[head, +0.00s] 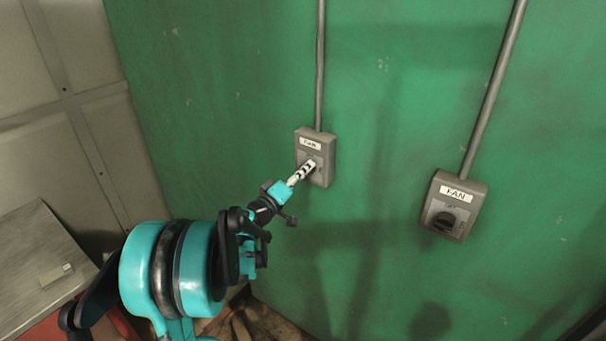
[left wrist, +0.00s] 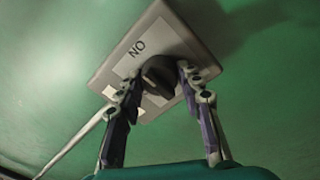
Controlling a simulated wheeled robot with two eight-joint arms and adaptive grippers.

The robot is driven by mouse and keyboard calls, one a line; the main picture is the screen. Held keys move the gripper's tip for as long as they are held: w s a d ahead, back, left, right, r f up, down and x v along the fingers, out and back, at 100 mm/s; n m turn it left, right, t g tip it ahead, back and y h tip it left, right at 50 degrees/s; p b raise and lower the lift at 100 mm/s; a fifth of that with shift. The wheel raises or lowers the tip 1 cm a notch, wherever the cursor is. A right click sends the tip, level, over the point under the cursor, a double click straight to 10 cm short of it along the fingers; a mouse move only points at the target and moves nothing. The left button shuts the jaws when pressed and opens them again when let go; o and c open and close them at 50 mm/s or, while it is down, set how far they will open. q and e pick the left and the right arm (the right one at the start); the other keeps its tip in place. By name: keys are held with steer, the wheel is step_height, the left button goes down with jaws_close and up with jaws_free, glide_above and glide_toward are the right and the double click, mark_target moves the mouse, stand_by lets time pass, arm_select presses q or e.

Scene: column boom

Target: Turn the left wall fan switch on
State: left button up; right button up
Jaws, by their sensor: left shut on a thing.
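The left wall fan switch is a grey box (head: 326,165) with a "FAN" label, fixed to the green wall. My left gripper (head: 308,168) reaches up to its front from the lower left and hides its knob in the head view. In the left wrist view the box (left wrist: 192,22) looks turned over, with lettering that reads like "NO" on its light plate. Its dark knob (left wrist: 160,74) sits between the two fingertips of my left gripper (left wrist: 160,78), which are shut on it. The exact angle of the knob is hard to tell. My right gripper is not in view.
A second grey fan switch (head: 459,187) with a black knob (head: 444,221) is on the wall to the right. Conduits (head: 320,65) run up from both boxes. A grey bench top (head: 35,265) is at lower left. The wall between the switches is clear.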

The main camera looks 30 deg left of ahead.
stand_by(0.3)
arm_select(q)
steer(key=shift+d+f, duration=0.1)
steer(key=o, duration=1.2)
steer(key=shift+c, duration=0.2)
steer(key=shift+s, duration=0.15)
steer(key=s+a, duration=0.1)
steer(key=s, duration=1)
steer(key=shift+s+f, duration=0.35)
